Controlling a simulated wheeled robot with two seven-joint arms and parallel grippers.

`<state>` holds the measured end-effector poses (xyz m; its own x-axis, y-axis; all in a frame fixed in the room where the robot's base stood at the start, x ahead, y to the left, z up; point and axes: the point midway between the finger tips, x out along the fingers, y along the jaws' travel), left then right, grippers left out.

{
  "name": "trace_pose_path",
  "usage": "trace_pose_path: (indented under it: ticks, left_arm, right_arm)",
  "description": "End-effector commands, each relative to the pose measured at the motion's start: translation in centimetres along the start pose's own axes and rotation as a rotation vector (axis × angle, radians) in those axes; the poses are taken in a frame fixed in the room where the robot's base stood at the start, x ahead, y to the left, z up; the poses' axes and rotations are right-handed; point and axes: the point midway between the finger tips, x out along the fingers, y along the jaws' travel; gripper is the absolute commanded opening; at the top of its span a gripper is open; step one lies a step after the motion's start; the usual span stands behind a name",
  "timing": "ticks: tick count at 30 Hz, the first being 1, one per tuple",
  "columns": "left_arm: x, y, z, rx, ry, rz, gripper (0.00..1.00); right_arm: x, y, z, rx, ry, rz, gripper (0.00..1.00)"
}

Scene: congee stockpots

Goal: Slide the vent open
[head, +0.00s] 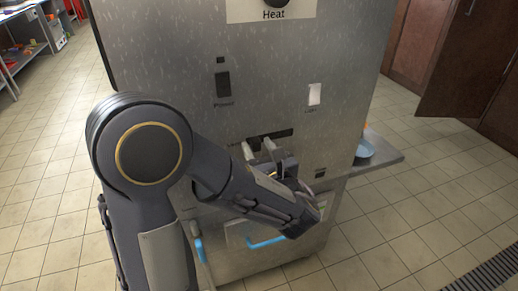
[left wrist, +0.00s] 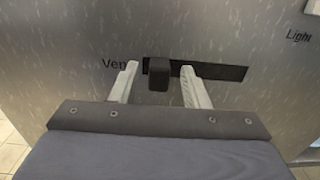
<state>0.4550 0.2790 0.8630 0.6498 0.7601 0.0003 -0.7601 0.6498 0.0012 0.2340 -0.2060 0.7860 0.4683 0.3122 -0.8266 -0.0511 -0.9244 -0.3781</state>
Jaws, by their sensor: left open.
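The vent slider is a dark square knob (left wrist: 158,75) near the left end of a dark horizontal slot (left wrist: 222,73) in a speckled metal panel. A "Ven…" label is left of it, its end hidden behind a finger. My left gripper (left wrist: 159,68) is open, with one pale finger on each side of the knob. Gaps show between the knob and both fingers; I cannot tell how deep the fingertips reach. In the head view the left gripper (head: 257,146) is at the panel, just below the slot (head: 284,134). The knob is hard to make out there. My right gripper is out of view.
The panel (head: 185,60) also carries a "Heat" dial label (head: 274,14), a dark switch (head: 222,86) and a white light switch (head: 314,94). A side shelf (head: 385,153) with a blue dish (head: 364,151) stands at right.

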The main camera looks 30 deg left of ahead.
Motion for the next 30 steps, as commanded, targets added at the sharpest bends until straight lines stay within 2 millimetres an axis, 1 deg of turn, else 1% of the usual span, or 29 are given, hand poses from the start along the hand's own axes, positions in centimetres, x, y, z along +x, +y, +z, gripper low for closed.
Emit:
trace_pose_path:
  ticks: [7,8,17,18,25,26,28,30]
  left_arm:
    - [0.2,0.0,0.0,0.000,0.000,0.000,0.42]
    - [0.2,0.0,0.0,-0.001,0.000,0.000,0.41]
    - [0.1,0.0,0.0,-0.001,0.000,0.001,0.01]
    - [0.1,0.0,0.0,-0.001,0.000,0.001,0.00]
    - [0.1,-0.2,0.0,-0.001,0.000,0.000,0.00]
    - [0.1,-0.5,0.1,0.000,0.000,0.000,0.00]
    - [0.2,-1.7,0.2,0.001,-0.001,-0.002,0.00]
    - [0.2,-3.4,0.3,0.000,-0.001,-0.002,0.00]
  right_arm:
    - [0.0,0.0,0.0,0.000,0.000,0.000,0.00]
    - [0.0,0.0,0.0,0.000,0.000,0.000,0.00]
    - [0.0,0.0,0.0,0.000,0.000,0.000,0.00]
    - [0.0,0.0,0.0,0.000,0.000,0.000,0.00]
    - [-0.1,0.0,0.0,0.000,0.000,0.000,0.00]
    - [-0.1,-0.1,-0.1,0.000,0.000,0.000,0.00]
    - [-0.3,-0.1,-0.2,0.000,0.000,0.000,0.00]
    - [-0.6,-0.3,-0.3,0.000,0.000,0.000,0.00]
